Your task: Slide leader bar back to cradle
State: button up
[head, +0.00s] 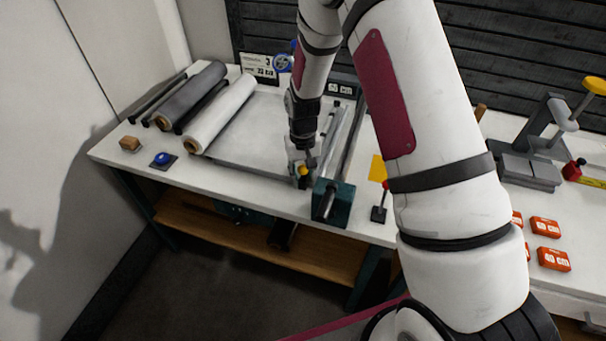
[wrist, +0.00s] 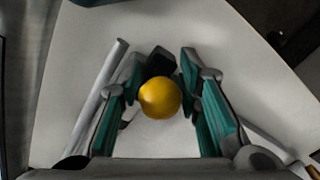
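A yellow ball knob (head: 303,171) is at the near end of the work area, directly under my gripper (head: 303,158), which points down. In the wrist view the knob (wrist: 160,98) sits between the two teal-padded fingers (wrist: 160,70); whether they touch it is unclear. A dark part shows behind the knob. A long pale bar (head: 331,136) runs front to back just right of the gripper, and I cannot tell whether it is the leader bar. A teal block (head: 333,203) with a dark cylinder stands at the table's front edge. I cannot make out the cradle for certain.
A dark roll (head: 190,93) and a white roll (head: 222,112) lie at the left. A blue button (head: 163,159) and wooden block (head: 130,143) are near the front-left corner. A red-topped post (head: 380,205) stands right of the teal block. Red labelled boxes (head: 553,259) lie farther right.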

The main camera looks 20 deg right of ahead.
grip_shut()
jog(key=w+a+b, duration=0.4)
jog(key=a, duration=0.2)
jog(key=w+a+b, duration=0.4)
jog(key=w+a, duration=0.1)
jog(key=a, duration=0.2)
jog(key=w+a+b, duration=0.4)
jog(key=w+a, duration=0.1)
jog(key=a, duration=0.1)
jog(key=shift+w+a+f, duration=0.1)
jog(key=shift+a+f, duration=0.1)
jog(key=shift+a, duration=0.05)
jog(key=shift+w+a+r, duration=0.1)
jog(key=shift+w+a, duration=0.1)
jog(key=shift+a, duration=0.2)
grip_release()
jog(key=shift+r, duration=0.1)
notch_tip(320, 180, up, 12)
